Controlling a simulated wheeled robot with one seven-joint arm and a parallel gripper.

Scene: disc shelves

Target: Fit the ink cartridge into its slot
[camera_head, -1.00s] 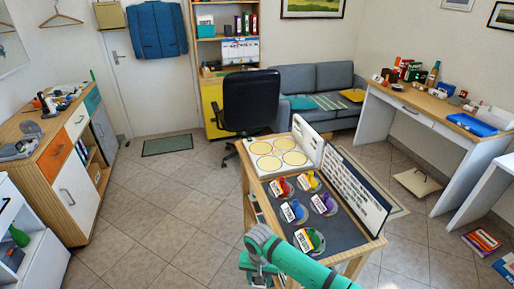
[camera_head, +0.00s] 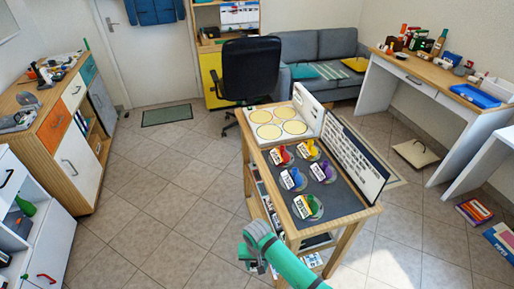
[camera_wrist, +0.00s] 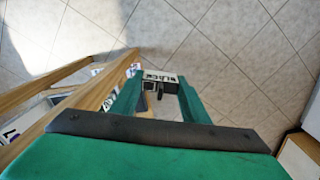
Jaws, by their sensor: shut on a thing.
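My gripper (camera_wrist: 157,92) is shut on a small cartridge (camera_wrist: 160,77) with a black and white label that seems to read "BLACK". The wrist view shows it between the green fingers, above the tiled floor and beside the wooden table frame. In the head view my gripper (camera_head: 252,264) is low, off the table's front left corner; the held cartridge is hard to make out there. I cannot identify the slot.
The wooden table (camera_head: 345,216) has a white panel with yellow circles (camera_head: 270,131) and a tilted sign board (camera_head: 352,160). Its legs and lower shelf are close to my gripper. A white cabinet (camera_head: 35,240) stands at left. The floor (camera_head: 165,200) between is clear.

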